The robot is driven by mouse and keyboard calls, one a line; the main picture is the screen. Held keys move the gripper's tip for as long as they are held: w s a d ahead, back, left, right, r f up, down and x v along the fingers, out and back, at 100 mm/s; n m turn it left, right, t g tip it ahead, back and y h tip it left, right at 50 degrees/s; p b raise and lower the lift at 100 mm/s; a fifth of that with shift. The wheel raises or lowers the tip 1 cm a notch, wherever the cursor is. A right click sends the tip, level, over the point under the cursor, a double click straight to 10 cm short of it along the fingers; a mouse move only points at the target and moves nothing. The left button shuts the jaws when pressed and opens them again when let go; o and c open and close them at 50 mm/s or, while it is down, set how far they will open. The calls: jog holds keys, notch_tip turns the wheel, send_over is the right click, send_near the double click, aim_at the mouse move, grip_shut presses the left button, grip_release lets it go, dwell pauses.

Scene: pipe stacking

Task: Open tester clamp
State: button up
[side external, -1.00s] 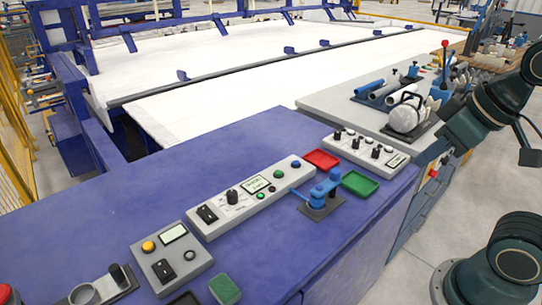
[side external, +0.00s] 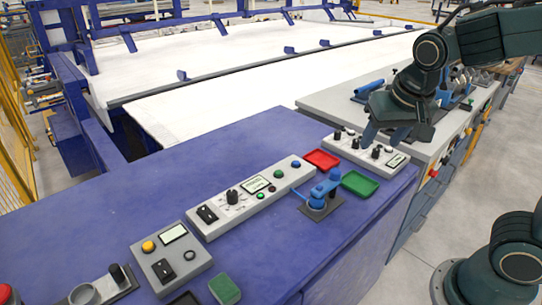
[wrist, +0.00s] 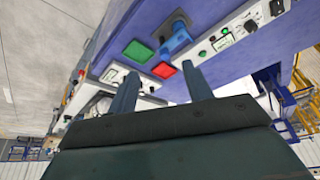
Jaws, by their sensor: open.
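The blue tester clamp (side external: 319,196) stands on a small dark base plate on the blue bench top, with a thin handle pointing left. It also shows in the wrist view (wrist: 176,40), beyond my fingertips. My gripper (side external: 388,132) is above the grey control panel to the clamp's upper right, apart from the clamp. In the wrist view my gripper (wrist: 162,82) has its two fingers spread with nothing between them. Whether the clamp's jaw is open or closed is too small to tell.
A red tray (side external: 321,159) and a green tray (side external: 360,183) flank the clamp. A long control panel (side external: 250,197) lies to its left, and another grey panel (side external: 350,148) lies behind the trays. Pipes and fixtures crowd the grey bench; the blue bench top (side external: 215,150) has free room.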

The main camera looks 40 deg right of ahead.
jog(key=w+f+m+g+h, duration=0.1)
jog(key=w+f+m+h, duration=0.2)
jog(key=w+f+m, duration=0.35)
jog(key=m+g+h, duration=0.1)
jog(key=m+h, duration=0.2)
jog(key=h, duration=0.1)
send_near(335, 170)
jog(key=v, duration=0.4)
jog(key=shift+s+d, duration=0.1)
jog(key=shift+d, duration=0.1)
jog(key=shift+d+f, duration=0.15)
jog(key=x, duration=1.3)
jog(key=shift+f, duration=0.35)
grip_shut()
